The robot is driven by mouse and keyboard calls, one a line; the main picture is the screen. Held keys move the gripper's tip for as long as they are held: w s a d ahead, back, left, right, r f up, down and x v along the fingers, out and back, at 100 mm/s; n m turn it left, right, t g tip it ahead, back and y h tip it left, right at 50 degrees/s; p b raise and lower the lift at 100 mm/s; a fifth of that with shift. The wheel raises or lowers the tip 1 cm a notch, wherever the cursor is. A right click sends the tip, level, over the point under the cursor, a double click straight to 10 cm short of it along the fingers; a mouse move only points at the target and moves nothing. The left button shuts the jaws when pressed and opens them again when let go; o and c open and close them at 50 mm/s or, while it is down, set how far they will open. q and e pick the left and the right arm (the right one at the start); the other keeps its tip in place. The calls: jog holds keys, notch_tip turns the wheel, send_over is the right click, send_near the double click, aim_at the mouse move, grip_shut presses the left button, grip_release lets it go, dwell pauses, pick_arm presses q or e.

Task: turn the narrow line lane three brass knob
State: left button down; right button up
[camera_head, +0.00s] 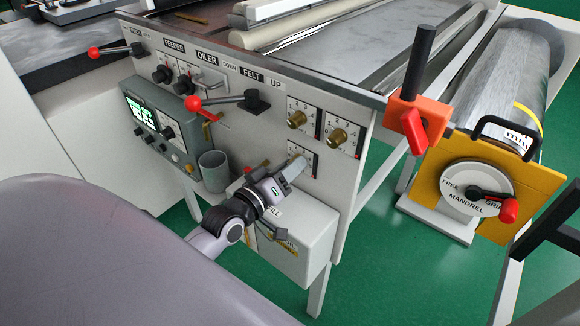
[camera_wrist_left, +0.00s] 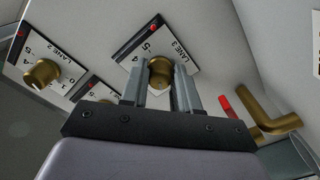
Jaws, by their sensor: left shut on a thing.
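Three brass knobs on white scale plates sit at the right end of the front panel: an upper left knob (camera_head: 297,119), an upper right knob (camera_head: 338,136) and a lower one under my left gripper (camera_head: 294,168). That gripper is shut on the lower brass knob, mostly hidden in the head view. In the left wrist view this knob (camera_wrist_left: 160,70) sits between the two fingers of the gripper (camera_wrist_left: 161,87). Another brass knob (camera_wrist_left: 42,72) shows at the left there. My right gripper is not in view.
A red-tipped lever (camera_head: 215,102), a grey cup (camera_head: 213,171) and a display box (camera_head: 160,130) are on the panel left of the knobs. A white box (camera_head: 300,245) sits below my gripper. A brass bent handle (camera_wrist_left: 275,122) is close right of the fingers.

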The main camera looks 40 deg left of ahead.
pick_arm(q)
jog(key=c, duration=0.8)
grip_release()
jog(key=shift+s+a, duration=0.1)
jog(key=shift+s, duration=0.45)
jog(key=shift+s+a, duration=0.2)
jog(key=shift+s, duration=2.8)
